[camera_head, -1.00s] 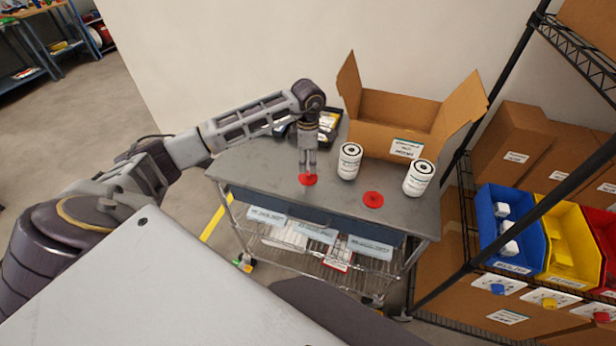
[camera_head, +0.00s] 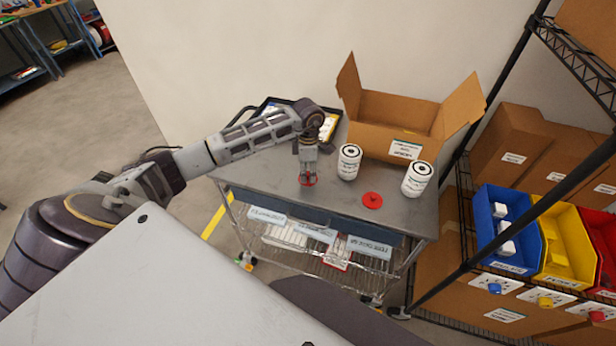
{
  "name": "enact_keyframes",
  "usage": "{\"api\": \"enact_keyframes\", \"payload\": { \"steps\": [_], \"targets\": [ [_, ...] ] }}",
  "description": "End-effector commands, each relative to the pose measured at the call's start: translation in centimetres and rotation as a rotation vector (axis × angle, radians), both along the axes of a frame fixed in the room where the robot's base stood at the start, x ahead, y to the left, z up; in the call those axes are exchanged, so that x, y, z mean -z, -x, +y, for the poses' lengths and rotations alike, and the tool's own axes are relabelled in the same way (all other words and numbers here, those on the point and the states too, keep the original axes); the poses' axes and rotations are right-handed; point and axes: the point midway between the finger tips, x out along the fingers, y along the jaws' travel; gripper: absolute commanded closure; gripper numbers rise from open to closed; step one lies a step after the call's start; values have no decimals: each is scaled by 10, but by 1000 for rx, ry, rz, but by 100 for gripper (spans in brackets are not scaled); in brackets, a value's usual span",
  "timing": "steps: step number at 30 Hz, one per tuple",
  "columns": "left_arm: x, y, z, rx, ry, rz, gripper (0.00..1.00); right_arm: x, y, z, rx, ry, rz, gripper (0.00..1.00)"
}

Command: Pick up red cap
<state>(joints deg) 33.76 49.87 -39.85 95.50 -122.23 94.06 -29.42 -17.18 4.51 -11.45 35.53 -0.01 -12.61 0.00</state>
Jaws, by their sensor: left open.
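One red cap (camera_head: 308,183) lies on the grey cart top (camera_head: 262,176), partly hidden by my left gripper. My left gripper (camera_head: 308,179) points down right over this cap with its fingers open, one to each side; whether they touch it cannot be told. A second red cap (camera_head: 372,200) lies flat on the cart to the right, clear of the gripper. My right gripper is not in view.
Two white canisters (camera_head: 348,162) and (camera_head: 417,179) stand on the cart near the caps. An open cardboard box (camera_head: 390,127) is behind them. A black tray (camera_head: 270,108) lies at the back left. A shelf with blue (camera_head: 507,232) and yellow bins (camera_head: 567,240) stands at the right.

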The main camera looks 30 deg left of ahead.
Motion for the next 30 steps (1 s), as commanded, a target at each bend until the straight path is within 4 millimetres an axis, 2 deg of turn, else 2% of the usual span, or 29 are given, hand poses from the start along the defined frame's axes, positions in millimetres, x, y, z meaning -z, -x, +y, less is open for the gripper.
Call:
{"api": "enact_keyframes", "payload": {
  "steps": [5,18,27,30],
  "targets": [
    [9,0,0,0,1,-1,55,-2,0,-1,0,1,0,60],
    [9,0,0,0,0,0,55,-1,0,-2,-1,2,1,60],
    [9,0,0,0,0,0,91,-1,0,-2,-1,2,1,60],
    [9,0,0,0,0,0,92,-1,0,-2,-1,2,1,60]
  ]
}}
